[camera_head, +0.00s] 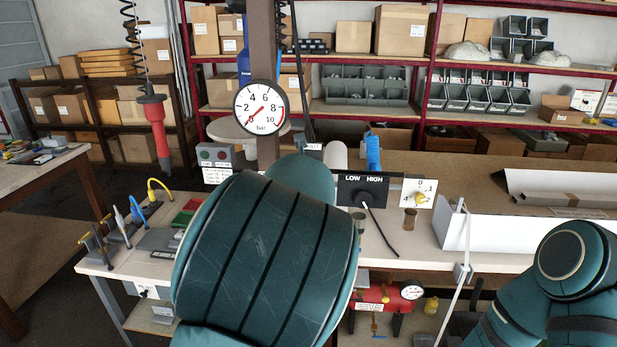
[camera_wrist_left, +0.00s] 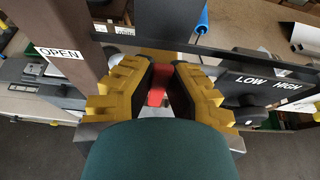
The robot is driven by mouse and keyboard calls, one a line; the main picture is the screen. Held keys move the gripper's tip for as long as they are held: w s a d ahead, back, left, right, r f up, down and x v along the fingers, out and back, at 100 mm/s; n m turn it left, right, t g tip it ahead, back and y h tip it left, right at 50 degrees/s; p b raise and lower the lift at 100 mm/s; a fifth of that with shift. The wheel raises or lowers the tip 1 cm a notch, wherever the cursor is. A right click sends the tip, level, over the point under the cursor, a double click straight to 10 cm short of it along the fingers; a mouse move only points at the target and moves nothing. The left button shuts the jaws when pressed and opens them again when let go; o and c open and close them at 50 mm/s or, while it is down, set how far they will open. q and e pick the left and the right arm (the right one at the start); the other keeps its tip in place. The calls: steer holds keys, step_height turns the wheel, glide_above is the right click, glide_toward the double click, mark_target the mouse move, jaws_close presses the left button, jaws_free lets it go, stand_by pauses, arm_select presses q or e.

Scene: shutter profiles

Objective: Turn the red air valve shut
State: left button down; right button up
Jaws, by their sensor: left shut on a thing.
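The red valve handle (camera_wrist_left: 157,96) shows in the left wrist view as a small red piece between the yellow fingers of my left gripper (camera_wrist_left: 164,70). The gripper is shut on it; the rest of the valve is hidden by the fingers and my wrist. An OPEN label (camera_wrist_left: 58,52) is on the brown post to the left of the fingers. In the head view my large teal arm link hides the left gripper and the valve. The round gauge (camera_head: 262,107) on the post has its needle pointing to the lower left. My right gripper is not in view.
A LOW/HIGH switch box (camera_head: 363,190) and a yellow-knobbed dial (camera_head: 419,194) stand right of my arm. A white channel profile (camera_head: 485,232) lies at the right. Small tools stand at the bench's left end. A red screwdriver (camera_head: 157,130) hangs on a coiled cord.

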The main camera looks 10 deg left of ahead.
arm_select(q)
steer(key=c, duration=0.9)
jaws_free()
steer(key=shift+w+f, duration=0.1)
steer(key=shift+c, duration=0.2)
steer(key=v, duration=1.2)
